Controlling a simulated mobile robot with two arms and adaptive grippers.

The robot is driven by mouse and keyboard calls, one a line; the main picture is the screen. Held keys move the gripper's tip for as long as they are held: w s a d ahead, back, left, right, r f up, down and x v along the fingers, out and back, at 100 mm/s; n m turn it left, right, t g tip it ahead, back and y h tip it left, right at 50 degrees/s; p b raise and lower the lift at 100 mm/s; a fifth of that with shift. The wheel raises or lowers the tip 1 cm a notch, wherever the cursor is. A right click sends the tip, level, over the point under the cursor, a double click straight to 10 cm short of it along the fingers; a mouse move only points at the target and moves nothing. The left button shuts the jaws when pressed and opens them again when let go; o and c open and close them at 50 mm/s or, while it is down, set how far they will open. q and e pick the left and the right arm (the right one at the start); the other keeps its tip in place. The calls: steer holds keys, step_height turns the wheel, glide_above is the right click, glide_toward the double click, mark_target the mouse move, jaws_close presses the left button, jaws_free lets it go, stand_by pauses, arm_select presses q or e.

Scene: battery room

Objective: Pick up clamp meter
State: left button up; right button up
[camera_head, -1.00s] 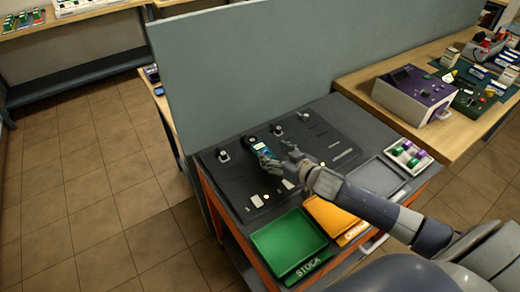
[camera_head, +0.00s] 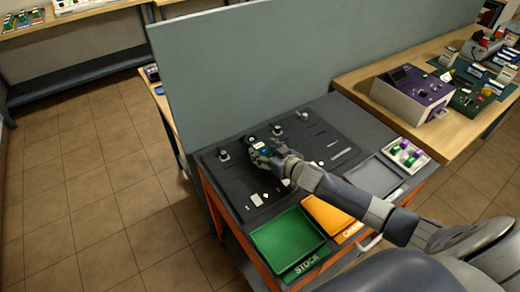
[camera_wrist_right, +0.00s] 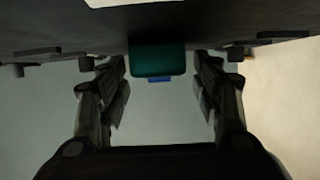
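The clamp meter (camera_head: 257,146), dark with a teal body, is on the dark mat at the back of the workbench. My right gripper (camera_head: 262,156) is right at it and covers part of it in the head view. In the right wrist view, a teal block-shaped end, which looks like the meter (camera_wrist_right: 158,60), shows between the two fingers of the right gripper (camera_wrist_right: 158,85). The fingers are apart, with a gap on each side of it. My left gripper is not in view.
The dark mat (camera_head: 285,180) holds several small parts. A green STOCK tray (camera_head: 287,240), an orange tray (camera_head: 328,217), a grey tray (camera_head: 374,177) and a white box (camera_head: 406,156) line the bench. A grey panel (camera_head: 300,60) stands behind.

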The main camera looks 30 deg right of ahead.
steer(key=c, duration=1)
steer(key=shift+c, duration=0.2)
steer(key=shift+r, duration=0.15)
